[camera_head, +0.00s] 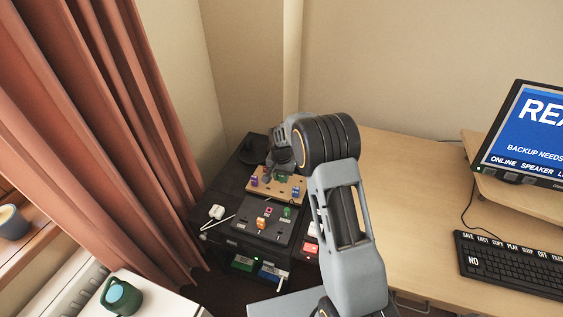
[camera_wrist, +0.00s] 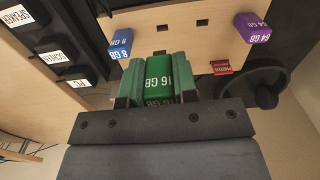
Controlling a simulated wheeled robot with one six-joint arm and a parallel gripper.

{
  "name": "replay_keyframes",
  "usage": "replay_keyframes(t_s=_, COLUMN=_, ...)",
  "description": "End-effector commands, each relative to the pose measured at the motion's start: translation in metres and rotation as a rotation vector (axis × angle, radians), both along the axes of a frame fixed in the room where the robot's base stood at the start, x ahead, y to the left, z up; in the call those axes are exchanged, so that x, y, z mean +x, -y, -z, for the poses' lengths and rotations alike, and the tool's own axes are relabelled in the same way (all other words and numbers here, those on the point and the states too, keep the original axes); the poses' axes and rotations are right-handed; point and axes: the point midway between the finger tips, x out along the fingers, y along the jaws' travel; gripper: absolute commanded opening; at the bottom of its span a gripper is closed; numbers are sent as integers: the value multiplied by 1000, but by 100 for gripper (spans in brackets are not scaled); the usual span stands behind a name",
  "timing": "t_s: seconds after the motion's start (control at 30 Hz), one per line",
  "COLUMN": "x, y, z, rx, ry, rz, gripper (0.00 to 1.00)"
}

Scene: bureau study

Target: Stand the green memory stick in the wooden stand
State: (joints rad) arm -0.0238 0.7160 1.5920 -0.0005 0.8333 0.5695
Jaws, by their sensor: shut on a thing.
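The green memory stick (camera_wrist: 158,80), marked 16 GB, is between the fingers of my gripper (camera_wrist: 157,82) in the wrist view. My gripper is shut on it. The wooden stand (camera_wrist: 190,45) is just beyond the fingers and has dark slots. A blue 8 GB stick (camera_wrist: 121,43) and a purple 64 GB stick (camera_wrist: 252,30) stand in it on either side. I cannot tell whether the green stick's hidden end is in a slot. In the head view my gripper (camera_head: 269,174) is at the wooden stand (camera_head: 272,191), partly hiding it.
A small red block (camera_wrist: 221,67) is near the stand. In the head view, a dark panel (camera_head: 247,217) with several small coloured pieces lies in front of the stand. White earbuds case (camera_head: 217,211) is at its left. A keyboard (camera_head: 510,263) and monitor (camera_head: 525,135) are on the desk at right.

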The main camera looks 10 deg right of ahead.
Motion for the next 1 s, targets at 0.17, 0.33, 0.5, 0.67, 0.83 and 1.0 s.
replay_keyframes(t_s=0.17, x=4, y=6, z=2, rx=0, ry=0, rz=37, gripper=6)
replay_keyframes(t_s=0.33, x=4, y=12, z=12, rx=0, ry=-1, rz=48, gripper=6)
replay_keyframes(t_s=0.5, x=4, y=14, z=27, rx=0, ry=-1, rz=50, gripper=6)
replay_keyframes(t_s=0.67, x=4, y=13, z=42, rx=0, ry=-1, rz=47, gripper=6)
replay_keyframes(t_s=0.83, x=4, y=11, z=54, rx=0, ry=-1, rz=45, gripper=6)
replay_keyframes(t_s=1.0, x=4, y=11, z=57, rx=0, ry=0, rz=44, gripper=6)
